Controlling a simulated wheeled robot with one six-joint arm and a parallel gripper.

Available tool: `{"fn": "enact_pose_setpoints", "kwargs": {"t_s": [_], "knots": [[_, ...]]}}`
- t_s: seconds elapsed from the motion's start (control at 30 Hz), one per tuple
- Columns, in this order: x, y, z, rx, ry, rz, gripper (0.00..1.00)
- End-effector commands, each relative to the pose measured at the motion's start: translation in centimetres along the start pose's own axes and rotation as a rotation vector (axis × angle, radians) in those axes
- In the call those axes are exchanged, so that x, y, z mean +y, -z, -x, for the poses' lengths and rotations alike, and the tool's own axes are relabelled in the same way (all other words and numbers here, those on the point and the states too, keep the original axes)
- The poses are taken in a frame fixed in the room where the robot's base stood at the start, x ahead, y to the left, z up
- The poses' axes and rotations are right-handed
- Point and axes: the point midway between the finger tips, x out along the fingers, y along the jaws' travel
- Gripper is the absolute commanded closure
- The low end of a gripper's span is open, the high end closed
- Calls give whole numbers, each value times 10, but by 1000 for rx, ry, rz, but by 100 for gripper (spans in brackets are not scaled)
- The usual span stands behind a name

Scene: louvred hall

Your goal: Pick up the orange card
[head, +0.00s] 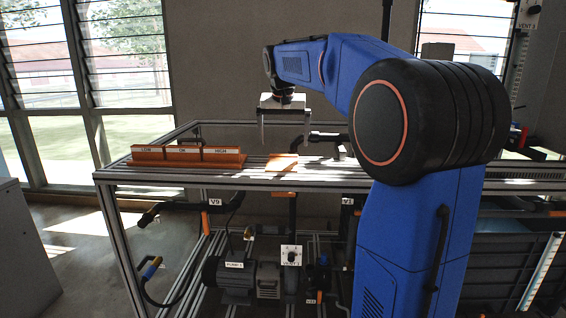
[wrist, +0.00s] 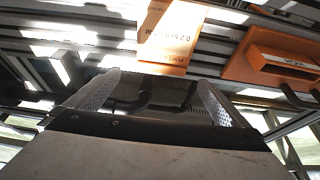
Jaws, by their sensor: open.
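The orange card (head: 282,162) lies on the slatted metal table top (head: 330,180), right of the orange box. In the wrist view the card (wrist: 172,38) shows printed writing, upside down, and sits just beyond my fingertips. My gripper (head: 284,146) points down above the table, close over the card in the head view. Its two fingers stand wide apart in the wrist view (wrist: 158,82), with nothing between them. I cannot tell the exact height of the fingertips above the card.
An orange box with three labelled sections, LOW, OK and HIGH (head: 187,157), stands left of the card. A dark pipe fitting (head: 325,138) is right of my gripper. Pumps and pipes (head: 240,275) fill the space below the table. Sunlit stripes cross the table top.

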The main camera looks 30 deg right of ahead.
Motion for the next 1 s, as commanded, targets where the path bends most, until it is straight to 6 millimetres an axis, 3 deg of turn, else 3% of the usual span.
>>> {"fn": "enact_pose_setpoints", "kwargs": {"t_s": [0.17,0.5,0.77,0.93,1.0], "knots": [[0,0,-8,-1,-1,0,0],[-3,-2,-49,-1,-1,0,0],[-3,-2,-53,0,0,0,0],[-3,-2,-53,0,0,0,38],[-3,-2,-53,0,0,0,44]]}}
